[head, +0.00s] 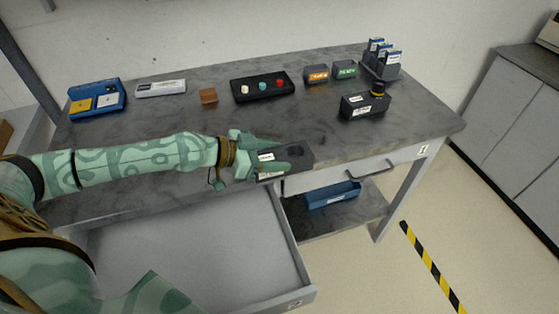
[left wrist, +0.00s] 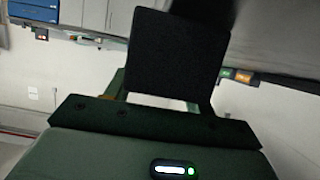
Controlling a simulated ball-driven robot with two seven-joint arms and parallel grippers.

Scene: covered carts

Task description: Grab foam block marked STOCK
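A dark block (head: 297,154) with a white label and a round dark recess in its top is at the front edge of the grey tabletop. The label is too small to read, so I cannot tell whether it says STOCK. My left gripper (head: 272,154) has a finger on either side of the block and appears shut on it. In the left wrist view the block (left wrist: 178,52) is a dark square face that fills the space between the fingers. I cannot tell whether it touches the tabletop. My right gripper is not in view.
A similar dark block (head: 354,107) with a yellow-and-black knob stands right. Behind are a button box (head: 262,86), orange (head: 317,75) and green (head: 344,70) signs, a small brown block (head: 208,96) and a blue box (head: 97,100). An open drawer (head: 190,250) juts out below.

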